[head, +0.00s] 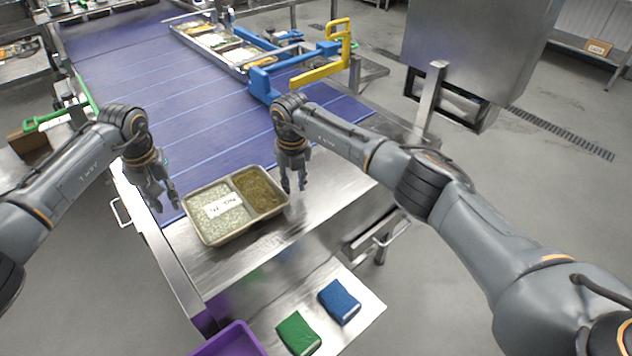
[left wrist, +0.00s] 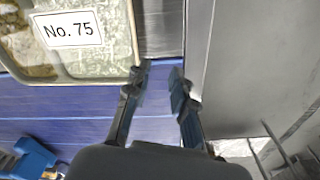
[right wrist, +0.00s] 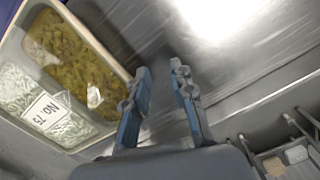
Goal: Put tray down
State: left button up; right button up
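The tray (head: 236,233) is a metal tray with two compartments, rice on the left and a brownish-green food on the right, with a "No. 75" label. In the head view it sits at the near end of the line, over the blue belt's edge and the steel surface. My left gripper (head: 162,200) is open beside its left side; the tray also shows in the left wrist view (left wrist: 137,62), next to my empty fingers (left wrist: 160,85). My right gripper (head: 293,183) is open and empty just off its right side; in the right wrist view the tray (right wrist: 112,62) lies left of my fingers (right wrist: 162,88).
The blue conveyor (head: 150,75) runs away from me, with more food trays (head: 222,44) far along it beside a blue and yellow frame (head: 325,62). A green cloth (head: 298,333) and a blue cloth (head: 339,301) lie on a lower steel shelf near a purple bin (head: 232,343). Bare steel lies right of the tray.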

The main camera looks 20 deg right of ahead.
jog(key=shift+r, duration=0.2)
pick_arm(q)
notch_tip(320, 180, up, 8)
jog(key=shift+s+f, duration=0.2)
jog(key=shift+s, duration=0.1)
pick_arm(e)
notch_tip(320, 180, up, 12)
jog(key=shift+s+f, duration=0.2)
jog(key=shift+s, duration=0.25)
